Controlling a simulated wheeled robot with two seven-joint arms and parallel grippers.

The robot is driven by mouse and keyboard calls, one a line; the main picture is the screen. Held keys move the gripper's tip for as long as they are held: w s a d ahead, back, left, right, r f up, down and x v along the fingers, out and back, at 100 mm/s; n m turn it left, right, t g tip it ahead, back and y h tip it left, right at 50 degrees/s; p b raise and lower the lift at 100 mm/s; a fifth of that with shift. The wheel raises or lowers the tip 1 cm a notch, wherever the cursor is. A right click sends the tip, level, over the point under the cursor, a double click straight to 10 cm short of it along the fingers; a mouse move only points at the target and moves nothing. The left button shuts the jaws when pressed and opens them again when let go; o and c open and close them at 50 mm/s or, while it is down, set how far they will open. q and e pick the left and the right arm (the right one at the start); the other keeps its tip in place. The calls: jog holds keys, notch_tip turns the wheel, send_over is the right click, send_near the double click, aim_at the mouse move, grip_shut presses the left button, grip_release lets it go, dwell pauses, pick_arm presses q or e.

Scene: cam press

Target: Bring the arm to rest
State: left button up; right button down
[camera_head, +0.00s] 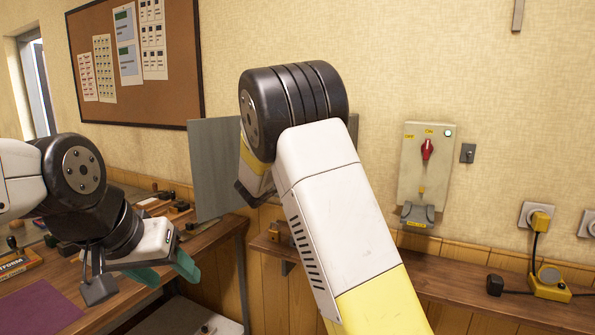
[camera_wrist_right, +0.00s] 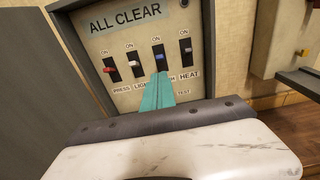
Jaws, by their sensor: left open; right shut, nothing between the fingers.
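My left gripper (camera_head: 165,271) hangs at the left of the head view with its two teal fingers apart and empty, above or beside the wooden bench. My right arm fills the middle of the head view, and its gripper is hidden there behind the arm. In the right wrist view the right gripper (camera_wrist_right: 159,80) has its teal fingers together with nothing between them. Its tips are just below the blue switch (camera_wrist_right: 158,57) on a panel (camera_wrist_right: 110,45) marked ALL CLEAR. I cannot tell whether they touch the panel.
The panel also has a red switch (camera_wrist_right: 109,68) and a white switch (camera_wrist_right: 134,63). In the head view, a wall box (camera_head: 426,185) with a red knob hangs right of my arm, above a wooden ledge (camera_head: 470,275). A grey upright plate (camera_head: 213,165) stands left of my arm.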

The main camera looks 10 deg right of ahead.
pick_arm(q)
jog(key=shift+s, duration=0.35)
pick_arm(e)
jog(key=shift+s+a+r, duration=0.1)
jog(key=shift+s+a, duration=0.2)
jog(key=shift+s, duration=0.05)
pick_arm(q)
jog(key=shift+a, duration=0.1)
pick_arm(e)
jog(key=s+d+f+m+g, duration=0.2)
jog(key=s+d+m+g, duration=0.3)
jog(key=s+d+m, duration=0.3)
jog(key=s+d+f+m+g+y, duration=0.2)
jog(key=s+d+m, duration=0.15)
jog(key=s, duration=0.35)
jog(key=s+d+f+m+g+y, duration=0.2)
jog(key=s+m, duration=0.2)
jog(key=s, duration=0.2)
jog(key=s+a+m+y, duration=0.4)
jog(key=s+a+m, duration=0.2)
jog(key=s, duration=0.4)
jog(key=s+a+r+m+y, duration=0.1)
jog(key=s+a+m+y, duration=0.3)
jog(key=s, duration=0.7)
jog(key=a+m, duration=0.2)
jog(key=m, duration=0.1)
jog(key=shift+s+r+t, duration=0.15)
jog(key=shift+t, duration=0.25)
